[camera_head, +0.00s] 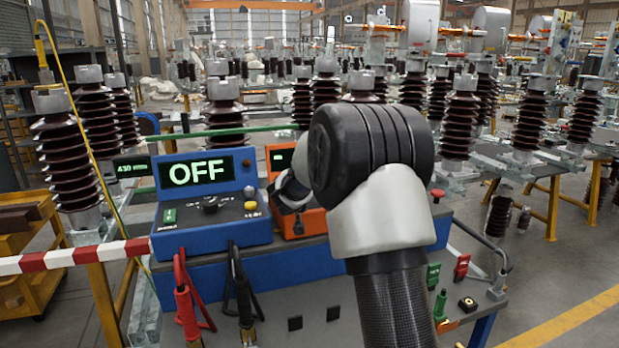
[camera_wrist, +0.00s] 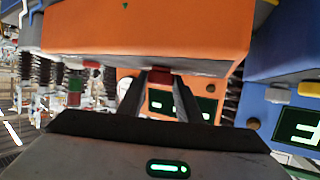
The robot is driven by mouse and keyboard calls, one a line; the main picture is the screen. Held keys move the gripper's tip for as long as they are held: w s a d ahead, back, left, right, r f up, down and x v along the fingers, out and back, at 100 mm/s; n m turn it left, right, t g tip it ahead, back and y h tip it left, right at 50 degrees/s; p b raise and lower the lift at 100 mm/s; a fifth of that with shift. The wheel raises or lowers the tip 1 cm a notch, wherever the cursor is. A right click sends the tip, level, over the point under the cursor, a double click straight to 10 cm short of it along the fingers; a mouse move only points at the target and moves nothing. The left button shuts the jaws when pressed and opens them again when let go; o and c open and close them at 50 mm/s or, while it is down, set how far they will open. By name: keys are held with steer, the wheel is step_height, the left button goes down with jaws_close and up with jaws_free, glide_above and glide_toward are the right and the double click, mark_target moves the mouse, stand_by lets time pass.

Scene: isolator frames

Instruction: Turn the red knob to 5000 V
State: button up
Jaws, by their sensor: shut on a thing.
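An orange instrument box (camera_head: 308,224) stands on the blue bench, mostly hidden behind my arm in the head view. It fills the upper middle of the wrist view (camera_wrist: 150,35), which is turned over. The red knob (camera_wrist: 160,76) on its front lies between my fingertips. My gripper (camera_wrist: 160,84) is shut on the knob. In the head view my gripper (camera_head: 293,192) is at the front of the box, and the knob is hidden there. The box's display (camera_wrist: 180,106) shows small green marks between and beside my fingers. I cannot read a voltage.
A blue instrument (camera_head: 210,200) reading "OFF" stands to the left, with a yellow knob (camera_head: 251,206). Red and black cable clips (camera_head: 188,300) hang at the bench front. A red button (camera_head: 437,194) is at the right. A red-white barrier (camera_head: 70,257) is at the left.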

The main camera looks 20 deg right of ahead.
steer(key=shift+p, duration=0.35)
steer(key=o, duration=1)
steer(key=shift+o, duration=0.2)
steer(key=shift+s+a+r, duration=0.25)
steer(key=shift+s+a, duration=0.05)
steer(key=shift+s, duration=0.05)
steer(key=p+v, duration=0.3)
steer(key=v, duration=1.3)
steer(key=shift+a, duration=0.3)
steer(key=shift+s, duration=0.1)
